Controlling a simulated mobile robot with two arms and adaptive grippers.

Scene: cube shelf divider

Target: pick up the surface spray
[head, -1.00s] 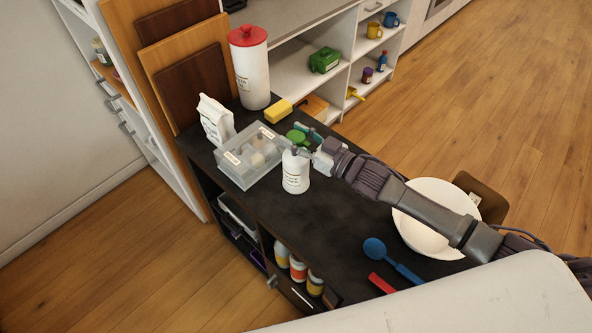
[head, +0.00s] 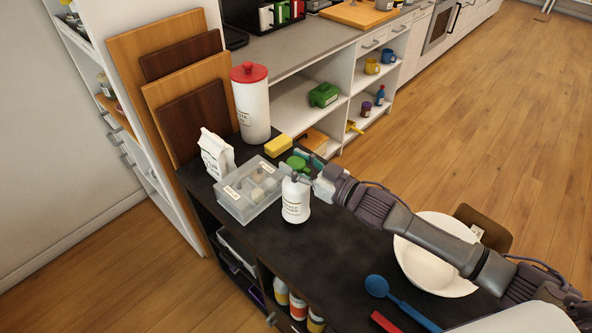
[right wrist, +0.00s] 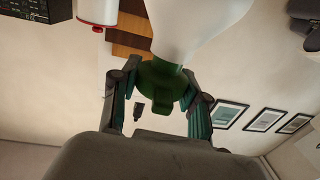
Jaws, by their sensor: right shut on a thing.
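The surface spray is a white bottle (head: 296,202) with a dark printed label and a green spray head (head: 297,163). It is upright at the dark counter, right of a clear box. I cannot tell whether its base touches the counter. My right gripper (head: 303,170) comes in from the right and is shut on the spray head. In the right wrist view, the fingers (right wrist: 160,95) are on both sides of the green head (right wrist: 160,82), with the white bottle body (right wrist: 195,25) above it in the picture. My left gripper is not in view.
On the dark counter (head: 335,255) are a clear lidded box (head: 240,203), a white bag (head: 215,153), a red-lidded canister (head: 252,108), a yellow sponge (head: 277,145), a white bowl (head: 425,270) and a blue spoon (head: 395,297). Cutting boards (head: 200,110) lean at the back left.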

